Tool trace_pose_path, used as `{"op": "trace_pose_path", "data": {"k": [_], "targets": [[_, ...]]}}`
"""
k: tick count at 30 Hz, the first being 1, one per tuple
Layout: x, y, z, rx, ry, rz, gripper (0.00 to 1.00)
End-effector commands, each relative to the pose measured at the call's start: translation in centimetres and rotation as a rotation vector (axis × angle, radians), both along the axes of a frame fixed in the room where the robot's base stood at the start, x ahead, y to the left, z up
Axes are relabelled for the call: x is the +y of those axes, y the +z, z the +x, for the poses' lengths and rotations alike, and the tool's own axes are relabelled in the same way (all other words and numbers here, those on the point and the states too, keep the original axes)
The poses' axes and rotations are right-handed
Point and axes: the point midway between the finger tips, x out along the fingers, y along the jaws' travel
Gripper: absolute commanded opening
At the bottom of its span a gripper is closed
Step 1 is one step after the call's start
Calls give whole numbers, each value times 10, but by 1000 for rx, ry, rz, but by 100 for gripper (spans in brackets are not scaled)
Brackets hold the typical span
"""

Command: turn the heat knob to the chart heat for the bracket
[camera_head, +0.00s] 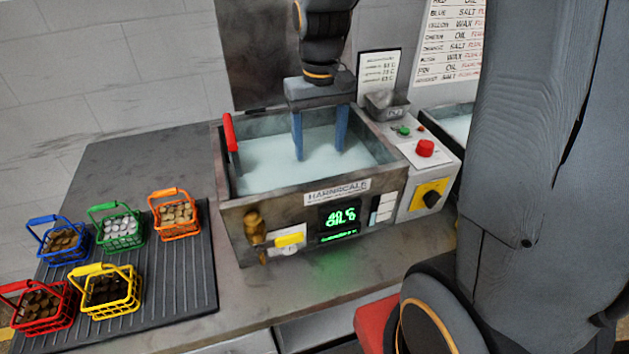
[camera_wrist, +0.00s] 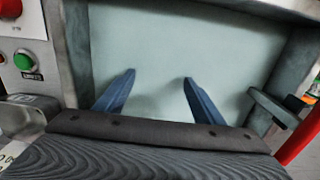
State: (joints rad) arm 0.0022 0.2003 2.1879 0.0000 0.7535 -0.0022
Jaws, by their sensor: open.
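A black knob (camera_head: 431,198) sits on a yellow plate on the front of the control box, right of the tank; I cannot tell its setting or read its label. A green-lit display (camera_head: 340,218) on the tank front seems to read about 40 C, with smaller lines too blurred to read. A small white chart (camera_head: 378,75) stands behind the tank, its lines too small to read. My gripper (camera_head: 320,153) is open and empty, pointing down over the pale bath, apart from the knob. Its two blue fingers also show spread in the wrist view (camera_wrist: 159,76).
Several coloured baskets of small parts stand on a ribbed mat (camera_head: 190,285) at left. The tank (camera_head: 240,212) has a red handle (camera_head: 230,132) on its left rim. A red button (camera_head: 425,148) tops the control box. A coloured-word wall chart (camera_head: 450,45) hangs behind.

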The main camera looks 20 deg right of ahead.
Motion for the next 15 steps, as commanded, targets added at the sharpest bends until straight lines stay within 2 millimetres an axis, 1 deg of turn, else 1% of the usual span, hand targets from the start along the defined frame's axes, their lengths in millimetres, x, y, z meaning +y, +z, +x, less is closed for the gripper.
{"op": "trace_pose_path", "data": {"k": [1,7,15], "targets": [[0,-8,2,0,0,0,62],[0,-18,3,3,0,0,62],[0,-41,2,2,0,0,62]]}}
